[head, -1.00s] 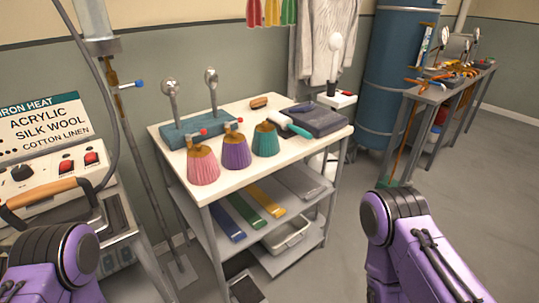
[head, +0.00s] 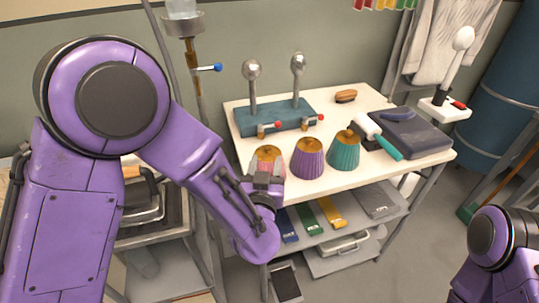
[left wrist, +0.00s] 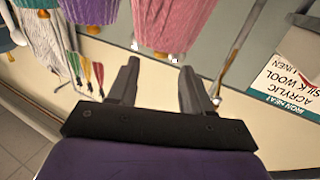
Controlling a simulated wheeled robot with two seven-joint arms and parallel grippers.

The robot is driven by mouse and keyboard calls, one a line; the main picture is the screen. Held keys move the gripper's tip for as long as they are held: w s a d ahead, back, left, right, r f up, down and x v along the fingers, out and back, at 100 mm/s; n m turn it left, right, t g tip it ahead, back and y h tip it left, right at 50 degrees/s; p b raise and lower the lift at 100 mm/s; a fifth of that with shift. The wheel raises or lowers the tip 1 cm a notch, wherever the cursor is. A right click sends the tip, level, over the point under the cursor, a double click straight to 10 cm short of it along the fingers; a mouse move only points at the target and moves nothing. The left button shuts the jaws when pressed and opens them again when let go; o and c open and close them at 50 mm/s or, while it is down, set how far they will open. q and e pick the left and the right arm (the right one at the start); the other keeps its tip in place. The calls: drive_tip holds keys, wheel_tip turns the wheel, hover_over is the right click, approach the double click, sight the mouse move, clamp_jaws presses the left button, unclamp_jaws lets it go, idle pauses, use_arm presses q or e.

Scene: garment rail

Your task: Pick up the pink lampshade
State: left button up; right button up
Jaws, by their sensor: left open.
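The pink lampshade (head: 268,157) stands at the left front of the white tabletop, with an orange-brown top. My left gripper (head: 264,183) is in front of it and hides its lower part. In the left wrist view, which looks upside down, the ribbed pink lampshade (left wrist: 172,22) lies beyond the fingertips, roughly in line with the gap. The left gripper (left wrist: 158,72) is open with nothing between its fingers. The purple lampshade (head: 307,158) and the teal lampshade (head: 344,151) stand to the right of the pink one. My right gripper is out of view.
A blue block (head: 275,119) with two silver ball-topped posts and small red-knobbed fittings stands behind the lampshades. A teal-handled tool (head: 388,146), a dark folded item (head: 411,134) and a brush (head: 346,96) lie on the table.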

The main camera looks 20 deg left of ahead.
sight(268, 149)
use_arm(q)
drive_tip(key=shift+w+a, duration=0.2)
drive_tip(key=shift+w, duration=0.45)
drive_tip(key=w, duration=0.1)
drive_tip(key=w+p, duration=0.1)
drive_tip(key=w, duration=0.1)
drive_tip(key=w+a+p, duration=0.1)
drive_tip(key=w, duration=0.1)
drive_tip(key=shift+r, duration=0.2)
drive_tip(key=shift+w+a+f, duration=0.15)
drive_tip(key=shift+w, duration=0.1)
clamp_jaws()
